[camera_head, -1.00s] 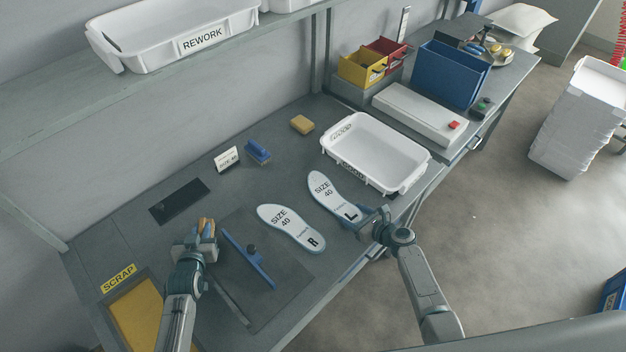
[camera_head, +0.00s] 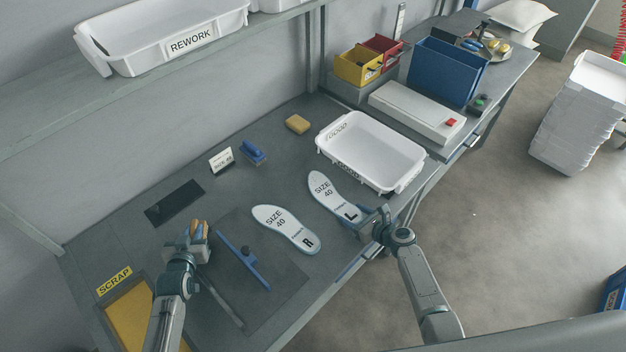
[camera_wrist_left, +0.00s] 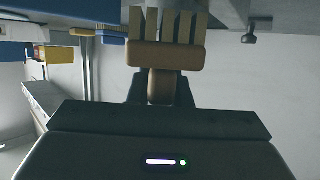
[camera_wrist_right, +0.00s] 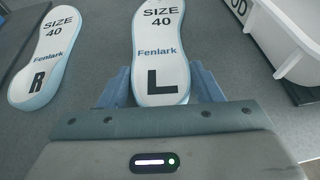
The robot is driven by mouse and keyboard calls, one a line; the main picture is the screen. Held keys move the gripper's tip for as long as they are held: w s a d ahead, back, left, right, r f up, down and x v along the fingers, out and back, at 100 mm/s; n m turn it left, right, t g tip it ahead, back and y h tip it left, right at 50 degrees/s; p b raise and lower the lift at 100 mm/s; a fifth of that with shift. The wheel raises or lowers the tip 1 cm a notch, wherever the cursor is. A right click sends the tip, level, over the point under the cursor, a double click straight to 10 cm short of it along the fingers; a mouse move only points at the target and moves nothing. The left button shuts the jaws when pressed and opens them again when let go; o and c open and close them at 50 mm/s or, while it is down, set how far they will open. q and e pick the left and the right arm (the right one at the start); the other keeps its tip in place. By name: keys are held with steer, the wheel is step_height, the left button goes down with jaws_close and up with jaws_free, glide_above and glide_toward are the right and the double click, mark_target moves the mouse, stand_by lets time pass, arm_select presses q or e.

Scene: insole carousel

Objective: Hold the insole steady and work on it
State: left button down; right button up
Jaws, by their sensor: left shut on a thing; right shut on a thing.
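The white insole marked L, size 40 (camera_head: 333,193), has its heel between the fingers of my right gripper (camera_head: 365,219). The right wrist view shows the blue fingers at both sides of this insole (camera_wrist_right: 160,50), with the L between them. My left gripper (camera_head: 199,238) is shut on a wooden brush-like tool (camera_head: 201,229), away to the left of the insoles. Its tan tufts and brown block show in the left wrist view (camera_wrist_left: 165,55). The insole marked R (camera_head: 283,228) lies flat between the two grippers, touched by neither.
A white GOOD tray (camera_head: 404,185) stands right behind the L insole. A blue bar with a knob (camera_head: 243,262) lies on a dark mat. A blue brush (camera_head: 253,152), a SIZE 40 card (camera_head: 221,160) and a sponge (camera_head: 297,124) sit behind. SCRAP (camera_head: 114,281) is front left.

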arm_select(q)
steer(key=shift+s+a+f, duration=0.35)
steer(key=shift+f, duration=0.1)
arm_select(e)
steer(key=shift+w+f, duration=0.1)
steer(key=shift+f, duration=0.05)
arm_select(q)
steer(key=shift+a+r, duration=0.25)
steer(key=shift+r, duration=0.05)
arm_select(e)
steer(key=shift+w+a, duration=0.1)
steer(key=shift+a, duration=0.25)
arm_select(q)
steer(key=shift+a+r, duration=0.2)
steer(key=shift+r, duration=0.25)
steer(key=shift+a+r, duration=0.2)
steer(key=shift+r, duration=0.25)
arm_select(e)
steer(key=shift+a, duration=0.4)
arm_select(q)
steer(key=r, duration=0.2)
steer(key=shift+w+d+r, duration=0.2)
steer(key=shift+d+r, duration=0.15)
steer(key=shift+r, duration=0.05)
arm_select(e)
steer(key=shift+d, duration=0.3)
arm_select(q)
steer(key=shift+d+r, duration=0.1)
steer(key=shift+r, duration=0.25)
